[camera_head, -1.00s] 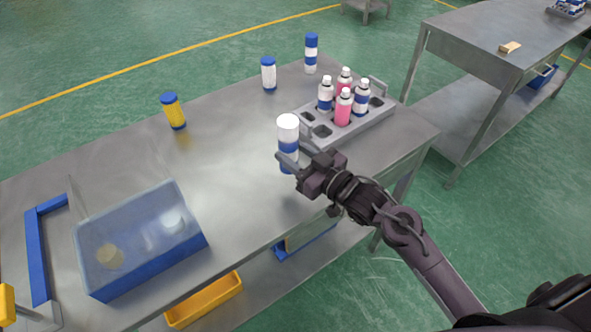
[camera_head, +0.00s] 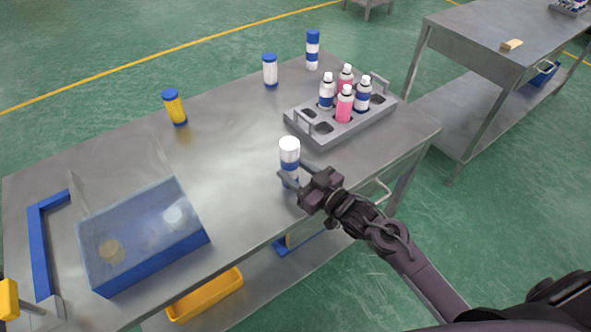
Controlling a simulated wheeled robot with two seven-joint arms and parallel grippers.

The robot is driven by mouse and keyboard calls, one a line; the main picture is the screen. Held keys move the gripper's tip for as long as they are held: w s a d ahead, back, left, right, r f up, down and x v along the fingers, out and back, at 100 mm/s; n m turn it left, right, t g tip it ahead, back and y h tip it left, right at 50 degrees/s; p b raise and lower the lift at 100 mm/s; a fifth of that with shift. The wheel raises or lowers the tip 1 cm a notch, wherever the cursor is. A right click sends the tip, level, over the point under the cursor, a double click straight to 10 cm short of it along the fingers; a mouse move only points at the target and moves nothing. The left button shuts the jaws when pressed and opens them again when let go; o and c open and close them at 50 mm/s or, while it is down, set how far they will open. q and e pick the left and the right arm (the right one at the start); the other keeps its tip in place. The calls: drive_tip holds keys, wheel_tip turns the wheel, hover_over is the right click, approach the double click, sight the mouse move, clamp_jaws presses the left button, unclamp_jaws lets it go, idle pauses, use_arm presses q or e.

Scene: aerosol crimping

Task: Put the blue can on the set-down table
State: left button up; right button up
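The blue can (camera_head: 289,152) is upright, with a white top and a blue band. It is by the front edge of the grey metal set-down table (camera_head: 230,140). My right gripper (camera_head: 291,174) has its fingers on both sides of the can's lower body and appears shut on it. The fingers hide part of the can. I cannot tell whether its base touches the table top. My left gripper is not in view.
A grey rack (camera_head: 325,136) with several pink and blue-white bottles stands behind the can. A yellow can (camera_head: 174,108) and two blue-capped containers (camera_head: 270,72) (camera_head: 312,50) stand farther back. A blue-sided bin (camera_head: 150,262) is at left. The table's middle is clear.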

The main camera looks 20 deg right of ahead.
drive_tip(key=o, duration=0.3)
drive_tip(key=shift+r, duration=0.1)
drive_tip(key=shift+b+v, duration=0.9)
drive_tip(key=shift+v, duration=5.1)
